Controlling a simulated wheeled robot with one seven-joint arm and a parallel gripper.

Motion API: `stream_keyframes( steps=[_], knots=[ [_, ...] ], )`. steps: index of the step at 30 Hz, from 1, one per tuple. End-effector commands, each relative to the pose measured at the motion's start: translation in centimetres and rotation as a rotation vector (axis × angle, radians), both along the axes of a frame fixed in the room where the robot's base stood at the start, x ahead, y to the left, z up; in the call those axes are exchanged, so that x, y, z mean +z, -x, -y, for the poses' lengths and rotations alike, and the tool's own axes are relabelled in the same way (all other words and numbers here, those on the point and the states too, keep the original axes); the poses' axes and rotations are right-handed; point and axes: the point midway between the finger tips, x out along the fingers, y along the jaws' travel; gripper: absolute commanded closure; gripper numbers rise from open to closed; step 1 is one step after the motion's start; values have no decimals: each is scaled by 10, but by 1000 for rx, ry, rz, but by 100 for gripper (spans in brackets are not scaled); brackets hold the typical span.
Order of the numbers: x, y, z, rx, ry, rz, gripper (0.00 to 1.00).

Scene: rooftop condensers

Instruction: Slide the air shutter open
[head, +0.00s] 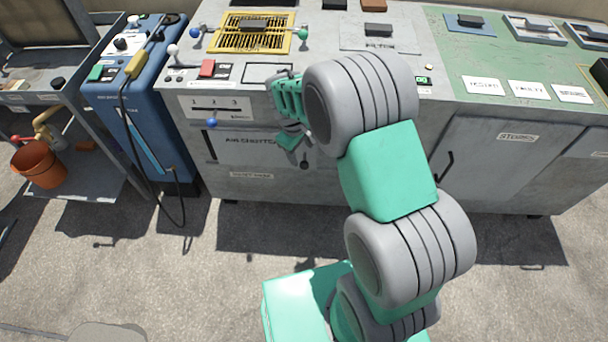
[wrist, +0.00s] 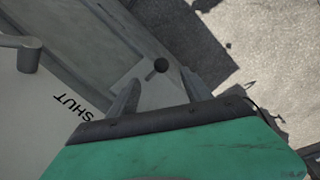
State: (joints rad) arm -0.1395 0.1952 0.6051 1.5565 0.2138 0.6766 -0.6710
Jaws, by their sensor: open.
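The air shutter (head: 235,150) is a pale grey panel on the front of the grey cabinet, lettered "AIR SHUTT…", its right part hidden by my gripper. A dark upright handle (head: 210,145) stands at its left end. My gripper (head: 290,143) is open in front of the panel's right part, with nothing seen between its fingers. In the wrist view, the two grey fingers of my gripper (wrist: 160,82) point toward a small dark knob (wrist: 160,65) on a pale plate. The letters "SHUT" show beside them. I cannot tell whether the fingers touch anything.
Above the panel is a plate marked 1 2 3 with a blue knob (head: 212,123). A blue unit (head: 140,100) with a hanging cable stands left. The floor (head: 240,240) in front is clear.

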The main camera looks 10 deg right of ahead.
Motion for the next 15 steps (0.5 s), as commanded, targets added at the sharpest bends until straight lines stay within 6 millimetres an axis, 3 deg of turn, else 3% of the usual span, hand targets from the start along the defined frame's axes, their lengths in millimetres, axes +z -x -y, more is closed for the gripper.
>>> stream_keyframes(
  steps=[9, 15],
  knots=[
    [-53, -6, 9, 1, 1, -2, 42],
    [-72, -10, 11, 1, 1, 0, 42]
  ],
)
